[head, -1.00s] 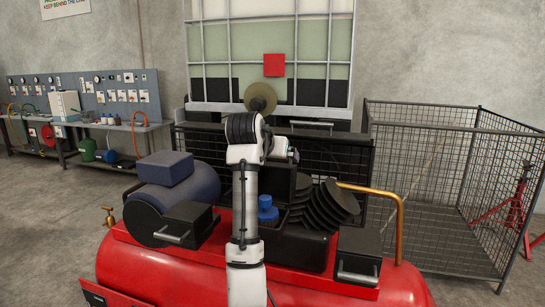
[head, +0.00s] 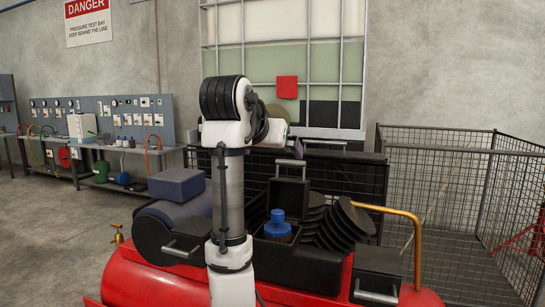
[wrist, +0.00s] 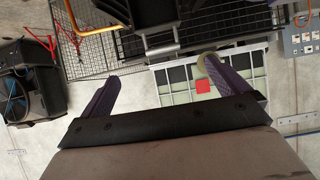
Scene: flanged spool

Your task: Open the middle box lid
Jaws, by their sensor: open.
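The middle box (head: 277,236) sits on the red tank, a blue-topped object (head: 277,222) inside its opening. Its black lid (head: 289,198) stands upright at the back, a grey handle (head: 291,163) along its top edge. I cannot tell whether a finger touches the lid.
Left (head: 172,240) and right (head: 378,270) black boxes with handles flank the middle box. Tilted black discs (head: 345,222) and a brass pipe (head: 412,225) stand at right. A dark mesh rack (head: 350,178) lies behind. A wire cage (head: 450,190) stands far right.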

